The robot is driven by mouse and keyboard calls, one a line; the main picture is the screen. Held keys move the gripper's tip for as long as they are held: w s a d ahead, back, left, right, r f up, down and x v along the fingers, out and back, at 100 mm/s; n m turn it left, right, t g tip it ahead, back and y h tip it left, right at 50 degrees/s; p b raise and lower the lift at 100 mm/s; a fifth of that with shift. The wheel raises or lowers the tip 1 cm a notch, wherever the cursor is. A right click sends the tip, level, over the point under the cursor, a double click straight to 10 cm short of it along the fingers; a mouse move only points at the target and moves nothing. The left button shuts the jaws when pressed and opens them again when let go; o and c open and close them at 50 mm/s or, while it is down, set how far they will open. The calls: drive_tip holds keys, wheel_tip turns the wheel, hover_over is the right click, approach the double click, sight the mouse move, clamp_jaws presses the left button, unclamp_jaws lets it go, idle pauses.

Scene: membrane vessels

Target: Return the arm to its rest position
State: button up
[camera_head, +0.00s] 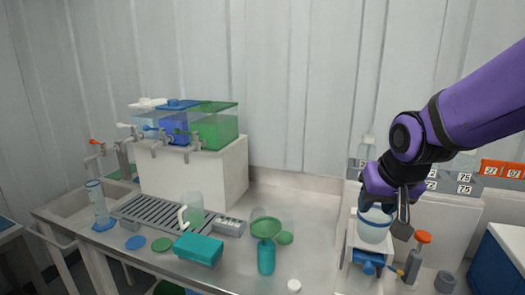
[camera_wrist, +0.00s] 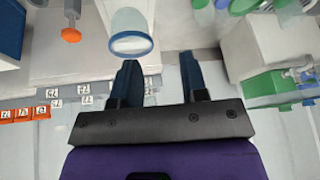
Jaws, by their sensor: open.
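My purple arm reaches in from the right in the head view. My gripper (camera_head: 400,222) is beside a clear vessel with a pale blue band (camera_head: 375,226) on a white stand and partly overlaps it in the picture. In the wrist view my gripper (camera_wrist: 160,72) shows two dark fingers spread apart with nothing between them. The vessel (camera_wrist: 131,34) shows beyond the left finger there, outside the gap. I cannot tell from the head view how far the fingers are from it.
An orange-topped bottle (camera_head: 414,258) and a grey cup (camera_head: 445,281) stand close to my gripper. A shelf edge with number labels (camera_head: 465,185) and orange boxes (camera_head: 502,169) is behind. A green funnel on a teal bottle (camera_head: 266,258) stands mid-bench. Coloured tanks (camera_head: 213,126) stand left.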

drive_tip(key=s+d+r, duration=0.4)
drive_tip(key=s, duration=0.3)
drive_tip(key=s+d+r, duration=0.4)
drive_tip(key=s, duration=0.4)
drive_tip(key=shift+s+n, duration=0.3)
drive_tip(key=shift+n, duration=0.1)
